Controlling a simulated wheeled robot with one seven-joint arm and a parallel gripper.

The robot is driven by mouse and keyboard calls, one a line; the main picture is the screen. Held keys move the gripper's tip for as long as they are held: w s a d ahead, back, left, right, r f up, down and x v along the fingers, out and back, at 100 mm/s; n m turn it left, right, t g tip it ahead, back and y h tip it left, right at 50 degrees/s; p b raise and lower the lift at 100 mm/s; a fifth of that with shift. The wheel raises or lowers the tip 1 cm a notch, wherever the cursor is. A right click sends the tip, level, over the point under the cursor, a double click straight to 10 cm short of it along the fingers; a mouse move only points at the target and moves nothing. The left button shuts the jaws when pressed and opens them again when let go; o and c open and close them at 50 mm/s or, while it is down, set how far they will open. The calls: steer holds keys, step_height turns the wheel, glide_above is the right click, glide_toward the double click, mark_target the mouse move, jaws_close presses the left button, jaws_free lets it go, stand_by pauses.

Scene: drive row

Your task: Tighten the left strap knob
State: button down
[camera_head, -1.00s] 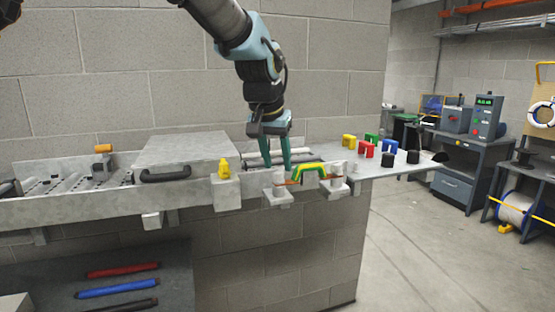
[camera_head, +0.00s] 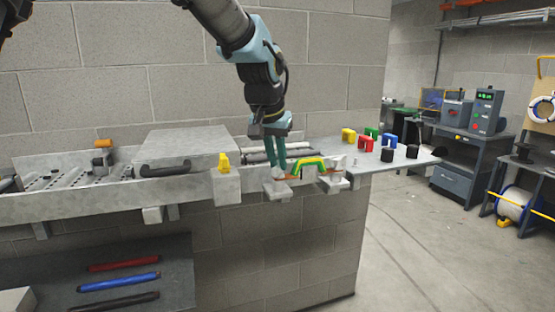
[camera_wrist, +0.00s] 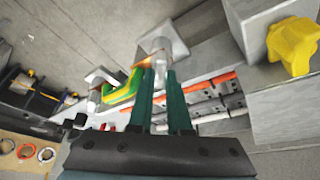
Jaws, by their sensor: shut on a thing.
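My gripper (camera_head: 281,166) points down at the left bracket (camera_head: 277,191) on the front edge of the bench. Its teal fingers are shut on the left strap knob, a small grey piece that the fingertips mostly hide. The wrist view shows the fingertips (camera_wrist: 158,72) close together against the pale bracket (camera_wrist: 165,38). A short orange-red strap shows beside the fingertips. A green and yellow piece (camera_head: 307,161) arches over a grey block between the two brackets. The right bracket (camera_head: 333,186) carries a pale knob and is apart from my gripper.
A yellow star-shaped knob (camera_head: 223,163) stands on a grey block left of my gripper; it also shows in the wrist view (camera_wrist: 292,46). A grey lidded box (camera_head: 185,147) with a black handle is further left. Coloured blocks and black cylinders stand on the plate at right.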

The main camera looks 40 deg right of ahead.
steer(key=shift+w+m, duration=0.1)
steer(key=shift+m, duration=0.2)
steer(key=m+b, duration=0.1)
steer(key=m, duration=0.1)
steer(key=m+g+b, duration=0.1)
steer(key=shift+w+m+g+h, duration=0.15)
steer(key=shift+m+g+h, duration=0.15)
steer(key=shift+m+h, duration=0.1)
steer(key=m+g, duration=0.2)
steer(key=m, duration=0.3)
steer(key=shift+w, duration=0.1)
steer(key=m+g, duration=0.1)
steer(key=m, duration=0.2)
steer(key=m+g+y+p, duration=0.1)
steer(key=m, duration=0.2)
steer(key=shift+w+d+r+y, duration=0.1)
steer(key=shift+r+y, duration=0.05)
steer(key=shift+y, duration=0.15)
steer(key=shift+d+m+g+y+p, duration=0.1)
steer(key=shift+m+g+y+p, duration=0.2)
steer(key=shift+m+p, duration=0.6)
steer(key=shift+m+g+y+p, duration=0.2)
steer(key=shift+m+y+p, duration=0.2)
steer(key=shift+m, duration=1)
steer(key=c, duration=0.9)
jaws_free()
steer(key=shift+o, duration=0.2)
steer(key=b+v, duration=0.2)
steer(key=v, duration=0.8)
steer(key=shift+r, duration=0.25)
